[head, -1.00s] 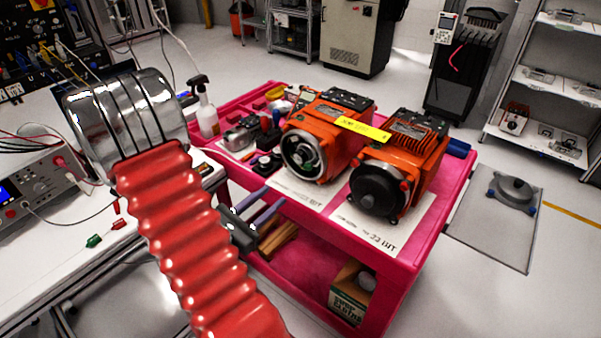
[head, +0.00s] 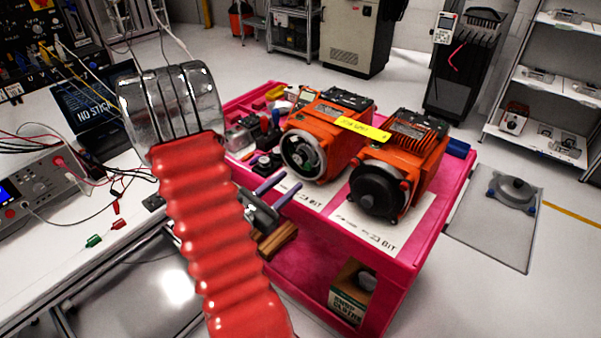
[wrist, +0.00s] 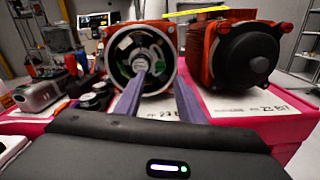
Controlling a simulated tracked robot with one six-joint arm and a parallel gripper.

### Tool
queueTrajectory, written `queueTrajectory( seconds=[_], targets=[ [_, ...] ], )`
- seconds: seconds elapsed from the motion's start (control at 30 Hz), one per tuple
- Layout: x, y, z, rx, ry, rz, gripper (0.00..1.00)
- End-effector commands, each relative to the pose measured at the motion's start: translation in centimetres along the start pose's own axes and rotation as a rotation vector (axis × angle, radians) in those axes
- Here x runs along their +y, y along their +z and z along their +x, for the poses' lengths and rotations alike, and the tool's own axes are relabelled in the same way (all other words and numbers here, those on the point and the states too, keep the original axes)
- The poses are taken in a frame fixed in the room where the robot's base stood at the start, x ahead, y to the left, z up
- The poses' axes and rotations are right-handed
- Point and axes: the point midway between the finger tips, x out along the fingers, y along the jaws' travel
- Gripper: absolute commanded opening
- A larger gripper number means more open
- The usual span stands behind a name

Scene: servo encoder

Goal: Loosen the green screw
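Two orange motors stand on the pink cart (head: 427,222). The left motor (head: 330,122) has an open round end with a pale hub inside; the wrist view shows this open end (wrist: 140,52) from the front, with some green inside its rim. I cannot make out a separate green screw. The right motor (head: 410,140) has a black round cover (wrist: 245,55). My gripper (head: 291,181) has two purple fingers held apart, with nothing seen between them. In the wrist view, my gripper (wrist: 160,78) points at the lower part of the left motor's open end, apparently in front of it.
A yellow label strip (head: 363,129) lies across the motors. Small tools and a grey device (wrist: 38,92) are left of the left motor. White printed sheets (head: 386,230) lie in front. A workbench with an instrument (head: 38,188) is at the left.

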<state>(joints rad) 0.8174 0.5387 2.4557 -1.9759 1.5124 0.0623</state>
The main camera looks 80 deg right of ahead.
Motion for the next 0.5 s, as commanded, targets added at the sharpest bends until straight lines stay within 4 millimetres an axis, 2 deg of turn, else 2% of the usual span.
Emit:
queueTrajectory(
  seconds=[0.5],
  targets=[
    [-0.1, 0.0, 5.8, 0.0, -0.001, 0.0, 0.36]
  ],
)
